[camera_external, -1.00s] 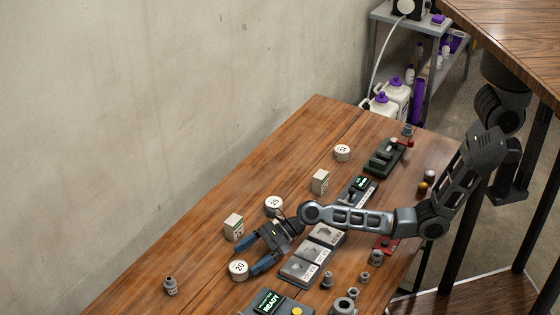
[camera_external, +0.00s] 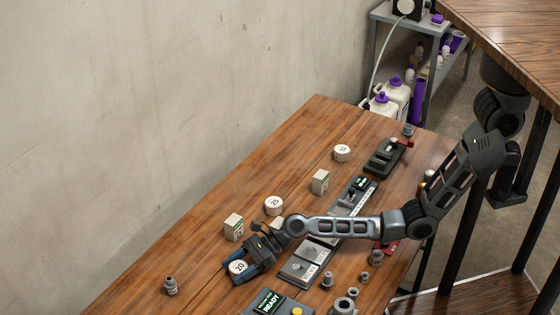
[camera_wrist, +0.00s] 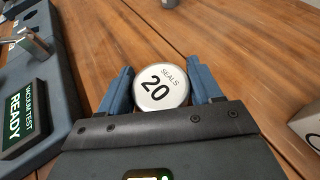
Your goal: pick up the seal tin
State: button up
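The seal tin (camera_wrist: 161,88) is a round white tin marked "20 SEALS". In the wrist view it lies between the two blue fingers of my gripper (camera_wrist: 161,88), with a small gap showing on at least the right side. In the external view the tin (camera_external: 237,267) sits on the table, with my gripper (camera_external: 239,268) around it from the right. The gripper is open. Two more white round tins stand farther back, one marked "25" (camera_external: 274,205) and another (camera_external: 342,153) whose label is too small to read surely.
The vacuum test unit with a "READY" screen (camera_wrist: 22,112) is left of the gripper. A pale box (camera_external: 234,227) stands behind the gripper, another box (camera_external: 320,182) farther back. A grey fitting (camera_external: 170,285) stands front left. The wooden table (camera_external: 150,270) is bare around it.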

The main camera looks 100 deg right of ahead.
jog(key=c, duration=0.5)
jog(key=shift+r, duration=0.1)
jog(key=shift+c, duration=0.2)
